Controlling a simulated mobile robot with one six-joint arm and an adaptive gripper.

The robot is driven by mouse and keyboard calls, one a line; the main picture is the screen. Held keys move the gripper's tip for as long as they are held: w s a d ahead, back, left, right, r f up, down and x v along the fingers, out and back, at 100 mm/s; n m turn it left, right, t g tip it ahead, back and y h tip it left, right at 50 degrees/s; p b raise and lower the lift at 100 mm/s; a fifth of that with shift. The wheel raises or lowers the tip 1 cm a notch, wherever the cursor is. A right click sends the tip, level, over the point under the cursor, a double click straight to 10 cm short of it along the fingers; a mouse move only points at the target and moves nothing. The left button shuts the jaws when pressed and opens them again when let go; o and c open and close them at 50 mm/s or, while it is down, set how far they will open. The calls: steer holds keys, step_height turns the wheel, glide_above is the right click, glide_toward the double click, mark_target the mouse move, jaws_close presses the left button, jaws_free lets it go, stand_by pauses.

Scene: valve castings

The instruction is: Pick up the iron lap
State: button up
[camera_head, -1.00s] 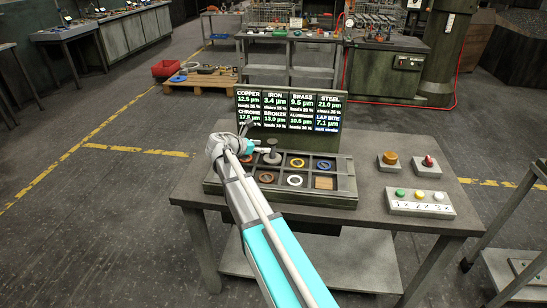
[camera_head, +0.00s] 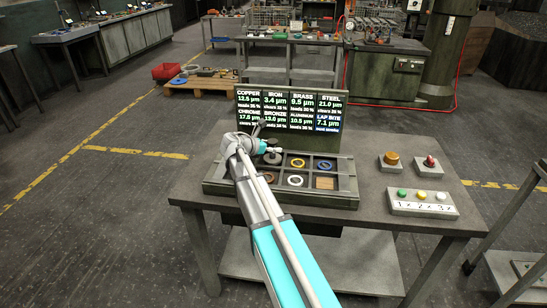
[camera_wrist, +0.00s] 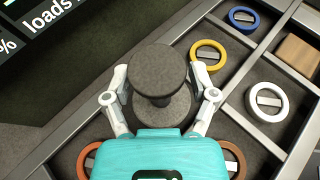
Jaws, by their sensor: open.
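A dark grey spool-shaped lap with a round flat top, which I take for the iron lap (camera_wrist: 160,72), stands upright in the wrist view. In the head view it shows partly behind my gripper as a small grey piece (camera_head: 272,158) in the back row of the tray (camera_head: 345,199). My gripper (camera_wrist: 160,88) is open, with one finger on each side of the lap's narrower middle. I cannot tell whether the fingers touch it. My teal gripper body covers the near part of the lap's base. In the head view my gripper (camera_head: 270,149) is above the tray.
Neighbouring compartments hold a yellow ring (camera_wrist: 208,55), a blue ring (camera_wrist: 243,18), a white ring (camera_wrist: 267,101) and a brown block (camera_wrist: 298,55). The screen panel (camera_head: 289,110) rises behind the tray. A button box (camera_head: 421,202) and two small knobs stand to the right.

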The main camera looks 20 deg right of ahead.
jaws_close()
stand_by(0.4)
steer(key=shift+r, duration=0.25)
step_height(320, 180, up, 2)
steer(key=p, duration=0.2)
steer(key=shift+p, duration=0.3)
steer(key=s+a+r+p, duration=0.6)
steer(key=s+r+p, duration=0.4)
steer(key=s, duration=0.2)
steer(key=shift+s+a+r, duration=0.2)
steer(key=shift+r, duration=0.1)
steer(key=shift+r+p, duration=0.15)
steer(key=shift+p, duration=0.2)
stand_by(0.4)
steer(key=shift+r+p, duration=1.35)
steer(key=shift+p, duration=0.05)
